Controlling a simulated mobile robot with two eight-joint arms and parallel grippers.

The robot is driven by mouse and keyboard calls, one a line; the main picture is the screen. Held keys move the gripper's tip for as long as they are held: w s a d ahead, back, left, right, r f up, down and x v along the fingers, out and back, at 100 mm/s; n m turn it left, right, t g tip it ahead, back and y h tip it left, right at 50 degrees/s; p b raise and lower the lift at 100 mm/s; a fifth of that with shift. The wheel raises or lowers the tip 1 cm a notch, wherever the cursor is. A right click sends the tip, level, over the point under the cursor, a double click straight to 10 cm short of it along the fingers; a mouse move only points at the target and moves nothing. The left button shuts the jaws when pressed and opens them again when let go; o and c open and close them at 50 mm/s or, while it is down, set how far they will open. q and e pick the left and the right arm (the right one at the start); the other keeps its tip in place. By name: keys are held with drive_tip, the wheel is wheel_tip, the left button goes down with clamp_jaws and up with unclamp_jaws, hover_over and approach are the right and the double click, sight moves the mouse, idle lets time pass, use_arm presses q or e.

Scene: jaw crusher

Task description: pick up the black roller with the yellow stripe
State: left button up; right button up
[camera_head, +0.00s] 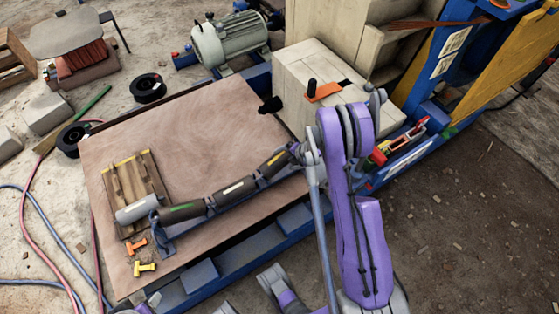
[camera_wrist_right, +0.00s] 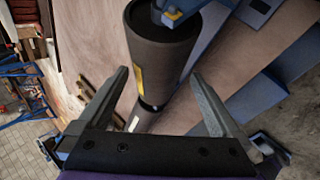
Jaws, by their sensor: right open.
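The black roller with the yellow stripe (camera_head: 273,163) is the right-hand end of a row of rollers on a blue frame. My right gripper (camera_wrist_right: 160,74) is open, with one finger on each side of the roller and visible gaps. I cannot tell how far it is above it. In the head view my right gripper (camera_head: 297,153) is at the roller's right end, partly hidden by my purple arm.
The white-striped roller (camera_head: 235,188) and green-striped roller (camera_head: 182,210) continue the row leftward. A pale block (camera_head: 310,75) and blue machine frame (camera_head: 410,150) stand close right. The wooden board (camera_head: 200,135) is mostly clear.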

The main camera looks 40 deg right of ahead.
sight(280, 160)
drive_tip(key=b+x, duration=0.1)
drive_tip(key=x, duration=0.4)
drive_tip(key=shift+w, duration=0.15)
drive_tip(key=shift+r, duration=0.1)
clamp_jaws()
